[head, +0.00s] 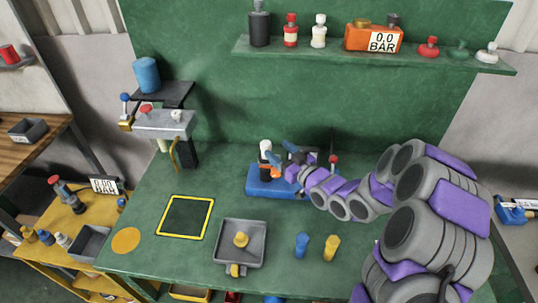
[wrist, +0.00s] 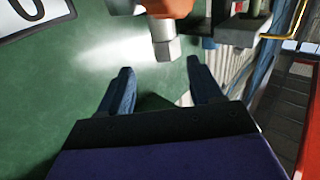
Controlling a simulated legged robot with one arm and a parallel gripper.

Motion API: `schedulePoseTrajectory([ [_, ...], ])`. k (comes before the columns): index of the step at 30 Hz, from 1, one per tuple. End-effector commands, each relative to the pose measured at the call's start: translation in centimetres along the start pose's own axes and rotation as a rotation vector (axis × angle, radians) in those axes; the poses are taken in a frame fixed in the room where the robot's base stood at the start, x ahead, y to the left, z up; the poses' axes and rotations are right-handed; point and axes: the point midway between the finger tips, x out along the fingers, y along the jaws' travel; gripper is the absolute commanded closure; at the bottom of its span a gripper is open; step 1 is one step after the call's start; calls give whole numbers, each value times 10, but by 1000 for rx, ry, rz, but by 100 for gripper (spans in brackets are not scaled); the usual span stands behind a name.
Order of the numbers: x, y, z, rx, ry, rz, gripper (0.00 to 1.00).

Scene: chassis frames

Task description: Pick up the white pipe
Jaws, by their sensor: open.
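A small upright piece with a white top (head: 265,146) and an orange band stands at the blue base (head: 262,182) on the green bench; it looks like the white pipe. My gripper (head: 280,153) is close to its right side, with blue fingers. In the wrist view my gripper (wrist: 159,66) is open, with nothing between its fingers. A pale grey-white cylinder end (wrist: 164,42) under an orange part (wrist: 166,8) shows just ahead of the gap between the fingertips. I cannot tell for certain that it is the same piece.
A grey tray (head: 224,259) and a yellow-edged square (head: 163,217) are on the bench. A blue peg (head: 302,245) and a yellow peg (head: 332,247) stand in front. A green shelf (head: 370,54) with bottles is above. A metal fixture (head: 160,123) stands at left.

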Motion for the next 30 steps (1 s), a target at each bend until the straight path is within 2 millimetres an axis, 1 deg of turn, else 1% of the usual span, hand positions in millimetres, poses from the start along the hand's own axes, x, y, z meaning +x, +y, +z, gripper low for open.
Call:
schedulePoseTrajectory([
  [4,10,-5,2,-2,-2,-5,35],
  [7,21,-7,5,-3,-5,-5,35],
  [10,34,-4,6,-5,-2,-5,35],
  [15,48,-2,6,-1,-2,-4,35],
  [20,52,2,5,2,-1,-1,35],
  [26,55,-2,5,-1,-4,-2,35],
  [30,56,-3,5,-2,-5,-2,48],
])
